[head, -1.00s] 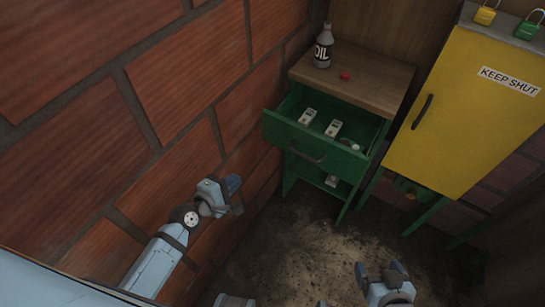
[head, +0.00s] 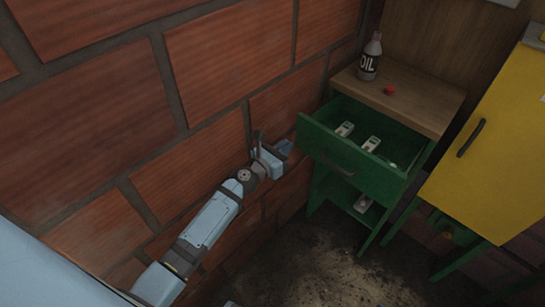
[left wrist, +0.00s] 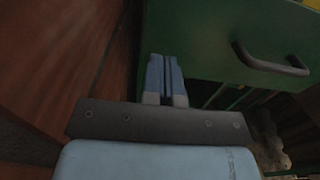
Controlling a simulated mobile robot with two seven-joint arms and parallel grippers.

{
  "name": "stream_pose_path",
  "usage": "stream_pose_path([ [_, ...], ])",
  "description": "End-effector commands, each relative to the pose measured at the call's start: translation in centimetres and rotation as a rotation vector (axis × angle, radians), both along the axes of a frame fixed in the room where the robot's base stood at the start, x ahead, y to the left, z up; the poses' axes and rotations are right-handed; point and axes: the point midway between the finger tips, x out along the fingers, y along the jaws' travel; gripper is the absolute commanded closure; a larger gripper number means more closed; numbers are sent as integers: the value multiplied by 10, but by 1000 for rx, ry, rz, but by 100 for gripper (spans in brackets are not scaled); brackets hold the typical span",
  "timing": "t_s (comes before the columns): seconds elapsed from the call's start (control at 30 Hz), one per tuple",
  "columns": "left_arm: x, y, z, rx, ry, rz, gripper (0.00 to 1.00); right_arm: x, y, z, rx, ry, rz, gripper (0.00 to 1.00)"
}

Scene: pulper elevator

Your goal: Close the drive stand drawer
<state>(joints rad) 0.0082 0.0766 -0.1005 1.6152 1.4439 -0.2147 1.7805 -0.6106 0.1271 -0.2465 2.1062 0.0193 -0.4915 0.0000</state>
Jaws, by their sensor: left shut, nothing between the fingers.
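The green drive stand drawer (head: 352,168) is pulled open, with several small pale items inside. Its dark handle (head: 336,162) is on the front panel. The drawer front (left wrist: 212,40) and its handle (left wrist: 270,62) also show in the left wrist view. My left gripper (head: 284,147) is shut and empty, just left of the drawer front, close to the brick wall. In the left wrist view its fingertips (left wrist: 166,66) point toward the lower left part of the drawer front; whether they touch it I cannot tell. My right gripper is out of view.
An oil bottle (head: 371,57) and a red cap (head: 389,90) sit on the wooden top (head: 420,98). A lower shelf holds a pale item (head: 362,204). A yellow cabinet (head: 490,150) stands at right. The brick wall (head: 190,140) runs close along the left.

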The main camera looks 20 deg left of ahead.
Motion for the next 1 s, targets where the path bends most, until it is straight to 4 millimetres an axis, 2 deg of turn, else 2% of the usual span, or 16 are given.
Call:
stream_pose_path([
  [0.1,21,-7,0,0,-1,0,100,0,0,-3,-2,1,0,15],
  [0.3,39,-13,0,0,0,0,100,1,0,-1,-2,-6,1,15],
  [0.8,44,-14,-1,1,1,0,100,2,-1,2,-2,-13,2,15],
  [1.0,65,-14,-2,1,-1,1,100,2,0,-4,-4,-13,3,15],
])
